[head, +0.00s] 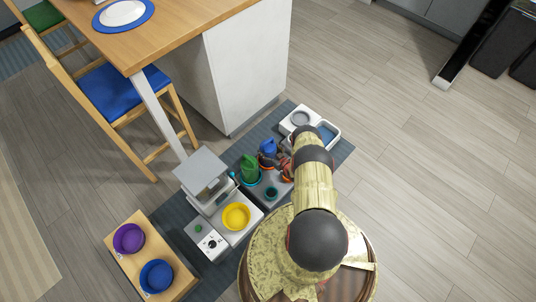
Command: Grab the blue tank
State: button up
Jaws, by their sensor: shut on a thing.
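The blue tank (268,147) is a small upright blue shape near the middle of the head view, above the grey unit on the mat. My gripper (268,160) is at the blue tank and shut on it. The fingers and arm hide the lower part of the tank. I cannot tell whether its base touches the unit below. A green tank (249,168) stands just left of my gripper.
A white unit with a blue basin (328,133) is behind my arm. A yellow bowl (236,216) sits in front left, near a grey lidded feeder (203,172). A wooden stand holds a purple bowl (129,238) and a blue bowl (157,276).

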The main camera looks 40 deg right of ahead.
jog(key=c, duration=1.1)
jog(key=shift+c, duration=0.3)
jog(key=shift+r, duration=0.15)
